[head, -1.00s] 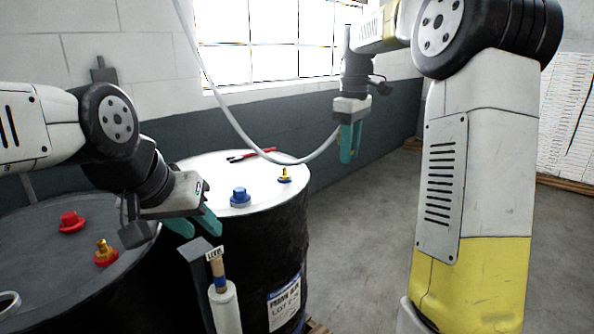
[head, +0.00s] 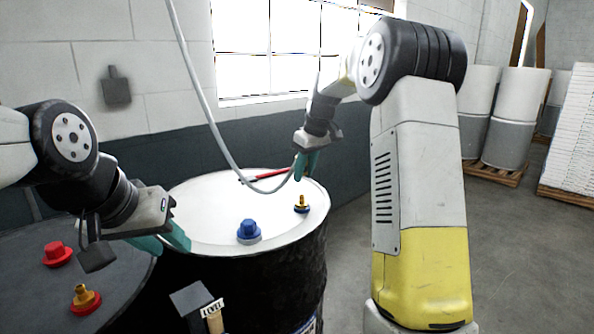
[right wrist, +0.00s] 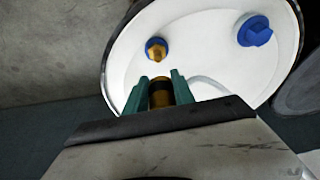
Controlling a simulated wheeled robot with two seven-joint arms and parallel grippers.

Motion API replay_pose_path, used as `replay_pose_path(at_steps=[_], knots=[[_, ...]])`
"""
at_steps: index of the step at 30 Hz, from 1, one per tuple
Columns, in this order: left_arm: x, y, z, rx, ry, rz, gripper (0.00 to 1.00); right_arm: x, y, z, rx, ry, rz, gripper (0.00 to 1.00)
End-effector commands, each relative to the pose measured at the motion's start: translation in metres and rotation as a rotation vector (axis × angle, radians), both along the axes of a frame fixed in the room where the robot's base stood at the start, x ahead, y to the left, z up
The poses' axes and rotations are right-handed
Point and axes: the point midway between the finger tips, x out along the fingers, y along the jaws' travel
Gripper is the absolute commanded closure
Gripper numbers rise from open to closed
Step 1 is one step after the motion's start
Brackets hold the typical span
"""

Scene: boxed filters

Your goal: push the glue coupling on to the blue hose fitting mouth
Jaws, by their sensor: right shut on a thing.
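The blue hose fitting mouth is a brass stub on a blue base (head: 302,205) on top of the white-lidded drum. In the right wrist view the fitting (right wrist: 156,48) is just beyond my fingertips. My right gripper (head: 306,168) is above and behind the fitting, shut on the glue coupling at the end of the pale hose. In the right wrist view the brass and black coupling (right wrist: 160,93) sits between the teal fingers, apart from the fitting. My left gripper (head: 168,241) is at the left edge of the white lid, its fingers apart and nothing visible between them.
A blue cap (head: 248,230) and a red-and-black tool (head: 262,176) are on the white lid (head: 205,210). A dark drum at left carries a red cap (head: 56,253) and a brass fitting on a red base (head: 85,298). The pale hose (head: 215,130) hangs from above.

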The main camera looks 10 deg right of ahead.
Motion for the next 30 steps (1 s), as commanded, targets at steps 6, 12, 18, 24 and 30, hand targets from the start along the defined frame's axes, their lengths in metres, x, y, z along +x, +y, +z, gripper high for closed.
replay_pose_path(at_steps=[6, 12, 18, 24, 30], knots=[[0.0, 0.0, 0.0, 0.0, 0.0, 0.0, 0.64, 0.0, 0.0, 0.0, 0.0, 0.0, 0.001, 1.0], [0.0, 0.0, 0.0, 0.0, 0.0, 0.0, 0.64, 0.0, 0.0, -0.006, -0.001, -0.001, 0.003, 1.0], [0.0, 0.0, 0.0, 0.0, 0.0, 0.0, 0.64, 0.0, -0.001, -0.024, -0.002, 0.001, 0.002, 1.0], [0.0, 0.0, 0.0, 0.0, 0.0, 0.0, 0.64, 0.0, 0.0, -0.043, -0.002, 0.001, 0.003, 1.0], [0.0, 0.0, 0.0, 0.0, 0.0, 0.0, 0.64, 0.0, 0.0, -0.054, -0.001, -0.001, 0.004, 1.0]])
